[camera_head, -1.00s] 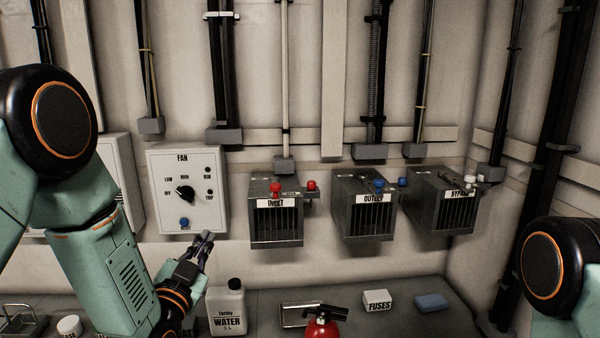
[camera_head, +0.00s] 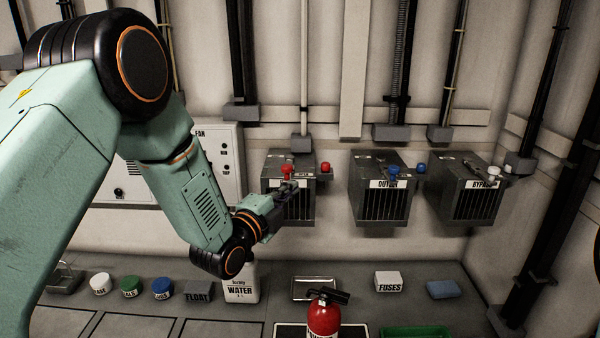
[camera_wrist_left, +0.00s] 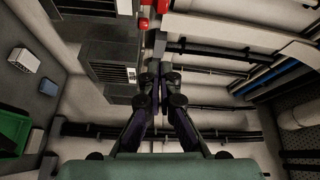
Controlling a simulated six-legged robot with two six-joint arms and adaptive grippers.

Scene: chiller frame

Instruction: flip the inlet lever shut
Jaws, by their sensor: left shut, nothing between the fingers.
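The inlet box (camera_head: 303,207) is a grey metal box with a barred front on the wall. A red knob (camera_head: 287,171) shows at its top front and a second red knob (camera_head: 325,168) at its right side. My left gripper (camera_head: 287,188) is shut and empty, in front of the box's upper front, and it hides most of the label. In the left wrist view the closed fingers (camera_wrist_left: 159,82) point toward the box side, with red knobs (camera_wrist_left: 146,22) beyond them at the top. I cannot tell if they touch anything. My right gripper is not in view.
The outlet box (camera_head: 380,207) and bypass box (camera_head: 467,205) hang to the right. The fan panel (camera_head: 228,165) is partly behind my left arm. Below, the bench holds a water bottle (camera_head: 241,285), a fire extinguisher (camera_head: 323,318) and a fuses box (camera_head: 388,282).

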